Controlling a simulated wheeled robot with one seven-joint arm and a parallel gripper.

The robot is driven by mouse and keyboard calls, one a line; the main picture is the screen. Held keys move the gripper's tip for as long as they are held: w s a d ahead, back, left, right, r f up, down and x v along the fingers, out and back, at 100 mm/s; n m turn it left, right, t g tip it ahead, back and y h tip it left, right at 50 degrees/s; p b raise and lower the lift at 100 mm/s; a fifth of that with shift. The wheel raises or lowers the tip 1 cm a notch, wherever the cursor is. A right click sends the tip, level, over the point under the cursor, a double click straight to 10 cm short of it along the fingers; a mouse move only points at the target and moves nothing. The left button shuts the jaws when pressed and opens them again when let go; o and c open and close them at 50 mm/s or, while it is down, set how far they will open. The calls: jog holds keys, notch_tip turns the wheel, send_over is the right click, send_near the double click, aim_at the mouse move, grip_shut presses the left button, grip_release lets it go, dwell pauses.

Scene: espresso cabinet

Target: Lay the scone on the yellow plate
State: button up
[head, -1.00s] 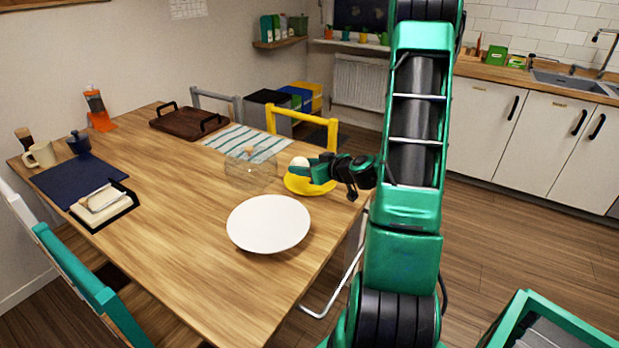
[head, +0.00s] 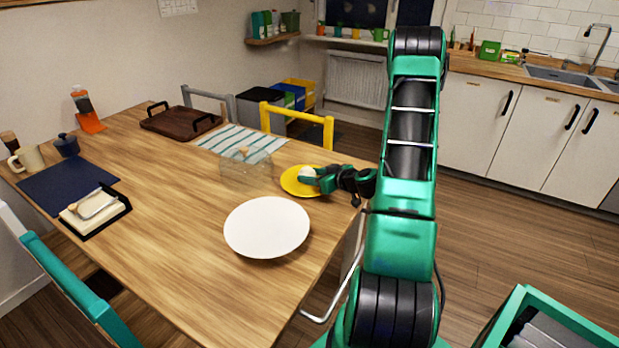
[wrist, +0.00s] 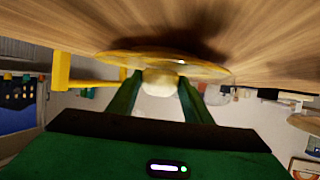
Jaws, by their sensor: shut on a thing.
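The yellow plate (head: 290,183) lies flat near the table's right edge. The pale round scone (head: 306,174) is over the plate, low and close to its surface. My gripper (head: 313,178) reaches in from the right and is shut on the scone. In the wrist view, which is upside down, the scone (wrist: 160,80) sits between my two fingers (wrist: 160,87), right against the yellow plate (wrist: 125,57). I cannot tell for sure whether the scone touches the plate.
A large white plate (head: 267,227) lies just in front. A yellow chair (head: 325,132) stands beyond the table edge. The middle-left tabletop is clear.

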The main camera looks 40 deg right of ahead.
jog(key=shift+f, duration=0.15)
jog(key=o, duration=1.1)
jog(key=shift+c, duration=0.2)
jog(key=v, duration=1.2)
